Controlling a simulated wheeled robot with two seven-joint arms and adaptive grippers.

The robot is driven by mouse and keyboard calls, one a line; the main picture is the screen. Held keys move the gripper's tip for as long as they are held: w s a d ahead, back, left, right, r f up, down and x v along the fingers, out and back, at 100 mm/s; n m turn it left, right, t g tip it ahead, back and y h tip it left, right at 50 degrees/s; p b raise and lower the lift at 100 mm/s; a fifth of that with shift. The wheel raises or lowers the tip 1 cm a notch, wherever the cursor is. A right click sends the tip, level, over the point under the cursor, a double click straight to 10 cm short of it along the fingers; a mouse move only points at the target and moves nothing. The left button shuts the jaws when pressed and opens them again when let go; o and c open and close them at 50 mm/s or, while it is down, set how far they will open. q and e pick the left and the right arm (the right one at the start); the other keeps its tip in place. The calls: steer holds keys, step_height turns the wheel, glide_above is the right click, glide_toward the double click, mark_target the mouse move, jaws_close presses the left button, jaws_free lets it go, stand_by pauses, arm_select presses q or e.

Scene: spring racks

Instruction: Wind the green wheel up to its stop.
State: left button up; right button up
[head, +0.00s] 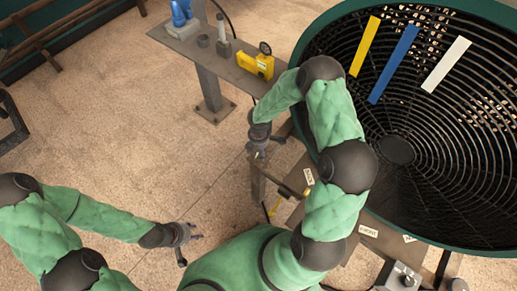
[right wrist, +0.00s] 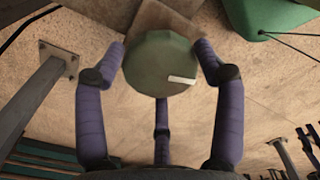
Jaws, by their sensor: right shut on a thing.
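The green wheel (right wrist: 160,65) is a round green knob with a white mark toward the right of its face. It fills the upper middle of the right wrist view. My right gripper (right wrist: 161,75) has its purple fingers around the wheel's rim and is shut on it. In the head view my right gripper (head: 262,158) is beside the large fan-like round frame, and I cannot make out the wheel there. My left gripper (head: 187,246) is at the lower middle of the head view, empty, with its fingers spread, away from the wheel.
A large dark round grille (head: 455,140) with yellow, blue and white strips fills the right side. A grey stand (head: 210,45) holds a yellow device (head: 256,64) and a blue item (head: 182,14). A grey box (head: 399,277) is at the lower right. The floor at left is mostly clear.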

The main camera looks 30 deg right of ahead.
mark_target(258, 151)
stand_by(0.4)
steer(key=o, duration=1.1)
steer(key=shift+o, duration=0.2)
step_height(258, 151, up, 12)
steer(key=s+a+f+m+y, duration=0.4)
steer(key=s+a+f+m, duration=1)
steer(key=s+a+m, duration=0.3)
steer(key=shift+a+f+m, duration=0.3)
steer(key=shift+a+m, duration=0.15)
steer(key=shift+m, duration=0.75)
